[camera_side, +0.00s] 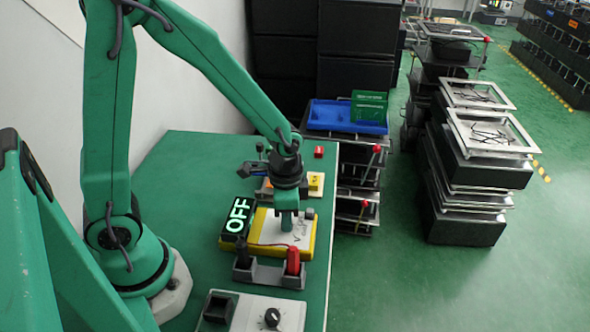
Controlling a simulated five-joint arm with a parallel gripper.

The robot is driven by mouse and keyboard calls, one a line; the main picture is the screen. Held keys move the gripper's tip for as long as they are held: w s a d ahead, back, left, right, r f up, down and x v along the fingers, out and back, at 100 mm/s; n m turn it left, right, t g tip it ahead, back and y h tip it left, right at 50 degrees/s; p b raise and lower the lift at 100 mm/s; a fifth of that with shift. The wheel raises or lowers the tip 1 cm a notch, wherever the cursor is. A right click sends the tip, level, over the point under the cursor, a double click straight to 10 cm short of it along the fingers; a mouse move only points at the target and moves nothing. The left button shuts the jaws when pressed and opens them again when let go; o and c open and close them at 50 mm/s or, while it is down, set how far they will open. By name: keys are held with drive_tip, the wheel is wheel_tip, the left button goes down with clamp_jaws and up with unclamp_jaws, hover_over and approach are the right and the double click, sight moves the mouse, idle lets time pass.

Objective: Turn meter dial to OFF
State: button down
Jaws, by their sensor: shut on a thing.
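The meter (308,238) is a yellow-edged box with a pale face, lying on the green bench. A black display panel (237,218) at its left side shows "OFF" in bright letters. My gripper (287,222) points down onto the pale face and is shut on the meter dial. The dial itself is hidden by the fingers, so its pointer cannot be seen. Small dark markings show on the face to the right of the fingers.
In front of the meter stands a grey holder (268,274) with a black and a red probe (293,262). Nearer is a pale panel with a black knob (272,317). Behind are a yellow block (316,183) and a red piece (319,152). The bench's left part is clear.

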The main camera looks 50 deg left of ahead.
drive_tip(key=shift+n, duration=0.6)
drive_tip(key=c, duration=1.2)
unclamp_jaws()
drive_tip(key=shift+c, duration=0.2)
drive_tip(key=shift+r, duration=0.1)
drive_tip(key=shift+r, duration=3.8)
drive_tip(key=shift+r, duration=0.1)
